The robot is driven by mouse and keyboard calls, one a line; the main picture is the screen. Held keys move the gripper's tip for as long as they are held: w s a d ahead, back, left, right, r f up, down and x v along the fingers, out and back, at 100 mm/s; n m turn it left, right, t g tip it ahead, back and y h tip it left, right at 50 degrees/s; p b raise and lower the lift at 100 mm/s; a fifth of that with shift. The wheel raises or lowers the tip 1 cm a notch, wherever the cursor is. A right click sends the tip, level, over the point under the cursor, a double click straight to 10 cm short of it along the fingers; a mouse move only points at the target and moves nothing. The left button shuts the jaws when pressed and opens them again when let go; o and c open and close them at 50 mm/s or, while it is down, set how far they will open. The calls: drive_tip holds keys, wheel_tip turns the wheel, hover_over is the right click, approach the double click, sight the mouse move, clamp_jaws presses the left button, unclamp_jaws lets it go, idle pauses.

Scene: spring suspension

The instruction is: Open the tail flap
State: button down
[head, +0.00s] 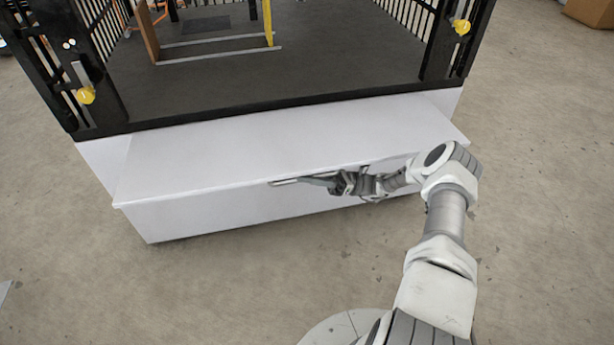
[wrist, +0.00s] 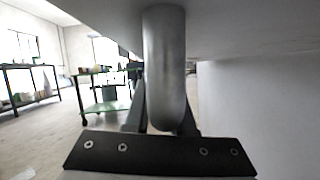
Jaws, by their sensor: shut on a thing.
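The white tail flap (head: 290,140) spans the lower end of the black-framed bed in the head view. Its broad panel reaches from the black sill out to a long front edge, with a white face (head: 200,218) below. A grey bar handle (head: 284,182) sits along that front edge. My gripper (head: 325,183) is shut on the handle. In the wrist view the rounded grey handle (wrist: 165,70) stands between the fingers, beneath a pale panel (wrist: 245,25). The fingertips are partly hidden by the handle.
The black-framed bed (head: 300,55) has barred sides and yellow latches (head: 86,95) at both corners. Bare concrete floor (head: 220,290) lies in front. In the wrist view, a green cart (wrist: 105,100) and a dark workbench (wrist: 30,85) stand in the distance.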

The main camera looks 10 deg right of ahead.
drive_tip(key=shift+s, duration=0.2)
drive_tip(key=c, duration=0.8)
unclamp_jaws()
drive_tip(key=shift+o, duration=0.2)
drive_tip(key=shift+w+r, duration=0.1)
drive_tip(key=shift+d, duration=0.15)
